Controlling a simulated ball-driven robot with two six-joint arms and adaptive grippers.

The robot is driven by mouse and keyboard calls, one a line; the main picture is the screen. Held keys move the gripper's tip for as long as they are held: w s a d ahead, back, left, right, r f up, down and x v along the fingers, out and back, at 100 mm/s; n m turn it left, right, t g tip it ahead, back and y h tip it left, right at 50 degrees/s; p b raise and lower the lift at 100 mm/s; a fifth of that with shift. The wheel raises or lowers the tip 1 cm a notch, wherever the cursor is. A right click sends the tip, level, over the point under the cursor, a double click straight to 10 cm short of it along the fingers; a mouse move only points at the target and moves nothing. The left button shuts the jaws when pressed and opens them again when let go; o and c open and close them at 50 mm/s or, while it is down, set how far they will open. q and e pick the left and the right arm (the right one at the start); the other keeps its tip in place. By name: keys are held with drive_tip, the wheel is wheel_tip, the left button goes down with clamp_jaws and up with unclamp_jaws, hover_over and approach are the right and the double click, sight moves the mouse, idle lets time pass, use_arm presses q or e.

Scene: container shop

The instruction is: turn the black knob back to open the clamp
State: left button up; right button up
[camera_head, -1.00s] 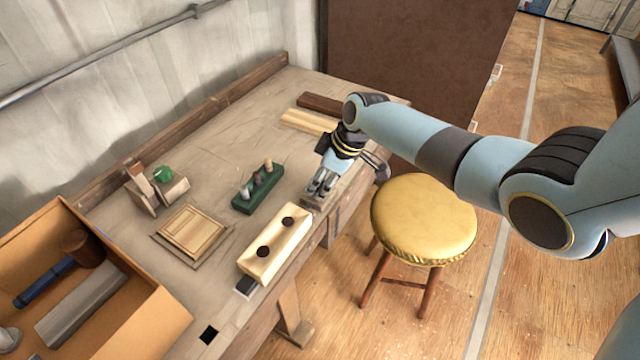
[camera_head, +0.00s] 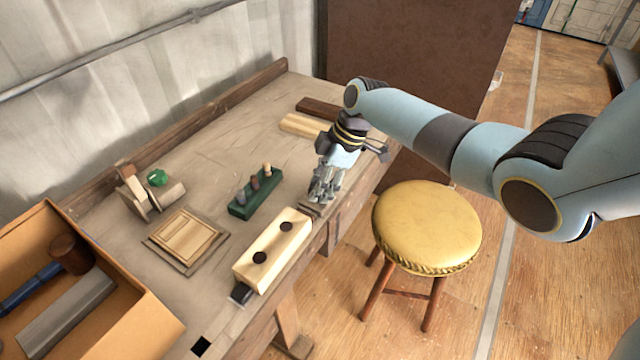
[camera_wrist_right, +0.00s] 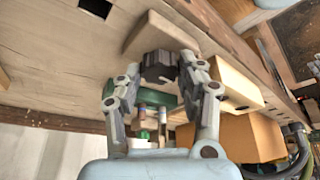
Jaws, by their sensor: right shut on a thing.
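The black knob (camera_wrist_right: 158,66) is ribbed and sits between the fingertips of my right gripper (camera_wrist_right: 160,70) in the wrist view. The gripper is shut on it. A flat greyish-tan piece (camera_wrist_right: 158,32), which seems to be part of the clamp, lies just beyond the knob. In the head view my right gripper (camera_head: 322,192) is low over the bench's front edge and its fingers hide the knob. A little of the clamp (camera_head: 310,209) shows below the fingers. My left gripper is not in view.
A pale wooden block (camera_head: 272,250) with two dark holes lies along the bench edge, close to the gripper. A green rack (camera_head: 256,193) with several pegs stands behind it. An orange box (camera_head: 125,308) is at the left. A yellow stool (camera_head: 427,225) stands before the bench.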

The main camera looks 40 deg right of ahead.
drive_tip(key=o, duration=1.1)
drive_tip(key=shift+o, duration=0.2)
drive_tip(key=v, duration=1.2)
